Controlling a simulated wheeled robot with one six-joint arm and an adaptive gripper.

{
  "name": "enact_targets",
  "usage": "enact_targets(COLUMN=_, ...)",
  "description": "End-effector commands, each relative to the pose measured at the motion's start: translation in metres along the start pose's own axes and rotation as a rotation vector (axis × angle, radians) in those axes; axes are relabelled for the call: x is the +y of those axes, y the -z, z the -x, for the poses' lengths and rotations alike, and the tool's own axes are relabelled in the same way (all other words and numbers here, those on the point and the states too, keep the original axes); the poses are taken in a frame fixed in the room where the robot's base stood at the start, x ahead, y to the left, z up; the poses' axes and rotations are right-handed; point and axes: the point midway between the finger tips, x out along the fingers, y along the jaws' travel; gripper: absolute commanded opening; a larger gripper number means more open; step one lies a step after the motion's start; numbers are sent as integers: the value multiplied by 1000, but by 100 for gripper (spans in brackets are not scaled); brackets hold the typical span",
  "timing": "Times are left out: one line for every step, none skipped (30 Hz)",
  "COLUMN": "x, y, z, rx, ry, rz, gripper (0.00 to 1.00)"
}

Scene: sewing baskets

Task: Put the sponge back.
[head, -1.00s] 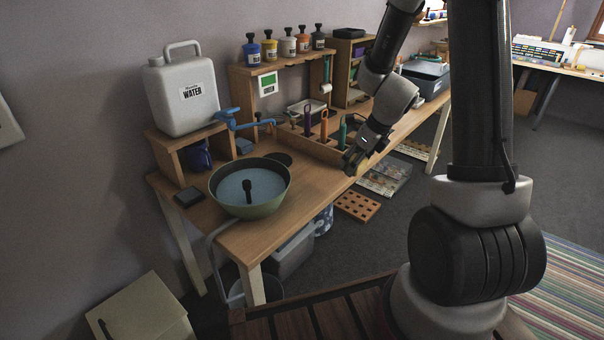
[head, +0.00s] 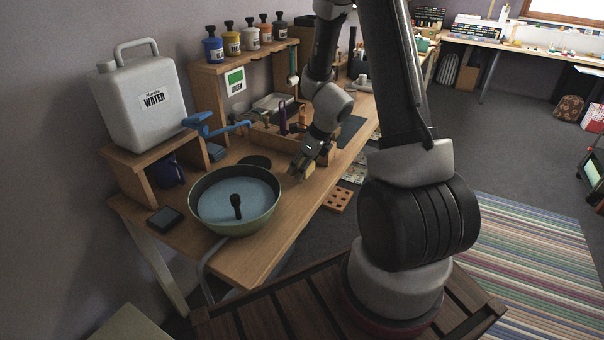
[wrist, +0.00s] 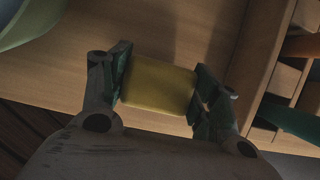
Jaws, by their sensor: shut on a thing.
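A yellow sponge (wrist: 158,84) is held between the two fingers of my gripper (wrist: 160,88) in the wrist view. My gripper (head: 296,172) also shows in the head view, low over the wooden bench (head: 262,235), to the right of the green basin. The sponge is small there, at the fingertips (head: 309,169). In the wrist view the bench top lies below the sponge; I cannot tell whether it touches the wood. A wooden divided tool box (wrist: 287,78) is at the right edge of the wrist view.
The green basin (head: 247,226) holds water and a dark upright post. A water canister (head: 145,95) stands on a wooden stand at left, with a blue tap (head: 205,127). A dark round disc (head: 255,161) lies behind the basin. Bench top between basin and gripper is clear.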

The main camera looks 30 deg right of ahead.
Motion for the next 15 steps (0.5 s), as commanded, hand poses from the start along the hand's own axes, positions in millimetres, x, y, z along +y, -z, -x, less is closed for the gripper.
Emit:
enact_targets(x=0, y=5, z=-9, rx=4, ry=-1, rz=-4, gripper=36)
enact_targets(x=0, y=7, z=-13, rx=3, ry=-1, rz=-5, gripper=36)
enact_targets(x=0, y=9, z=-19, rx=3, ry=-1, rz=-4, gripper=36)
enact_targets(x=0, y=10, z=-22, rx=2, ry=-1, rz=-4, gripper=36)
enact_targets(x=-1, y=11, z=-24, rx=2, ry=0, rz=-3, gripper=36)
enact_targets(x=0, y=12, z=-27, rx=1, ry=0, rz=-3, gripper=36)
enact_targets(x=0, y=12, z=-28, rx=1, ry=0, rz=-2, gripper=36)
enact_targets(x=0, y=12, z=-28, rx=1, ry=0, rz=0, gripper=36)
enact_targets(x=0, y=12, z=-28, rx=1, ry=0, rz=1, gripper=36)
enact_targets(x=0, y=12, z=-28, rx=1, ry=0, rz=1, gripper=36)
enact_targets(x=0, y=12, z=-28, rx=1, ry=0, rz=1, gripper=36)
enact_targets(x=0, y=12, z=-28, rx=1, ry=0, rz=1, gripper=36)
enact_targets(x=0, y=12, z=-28, rx=1, ry=0, rz=1, gripper=36)
enact_targets(x=0, y=12, z=-28, rx=1, ry=0, rz=0, gripper=36)
enact_targets(x=0, y=12, z=-29, rx=1, ry=0, rz=0, gripper=36)
